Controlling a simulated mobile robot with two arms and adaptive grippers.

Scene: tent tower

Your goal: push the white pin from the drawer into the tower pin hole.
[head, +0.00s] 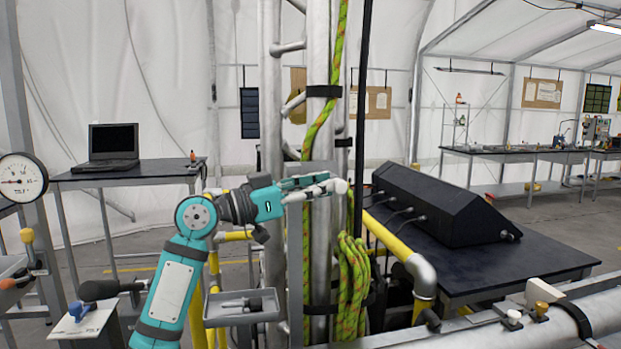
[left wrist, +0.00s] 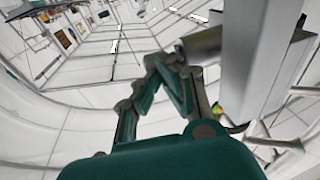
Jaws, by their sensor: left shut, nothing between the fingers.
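My left gripper (head: 325,185) reaches from the left across the front of the tower (head: 318,135) in the head view. Its fingers are shut with nothing between them. A pale rounded knob (head: 340,186) shows at the fingertips; it may be the white pin's head, but I cannot tell whether it sits in a hole. In the left wrist view the closed fingers (left wrist: 172,65) are close to a grey cylindrical part (left wrist: 201,45) beside a pale post. A small grey open drawer (head: 222,319) holds a dark-handled item. The pin hole is not clearly visible. My right gripper is not in view.
Green-yellow rope (head: 354,280) hangs coiled on the tower. A black sloped box (head: 440,205) stands on a dark table (head: 520,263) to the right. Yellow pipes (head: 385,238) run close by. White (head: 514,316) and yellow (head: 541,308) knobs sit at the lower right.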

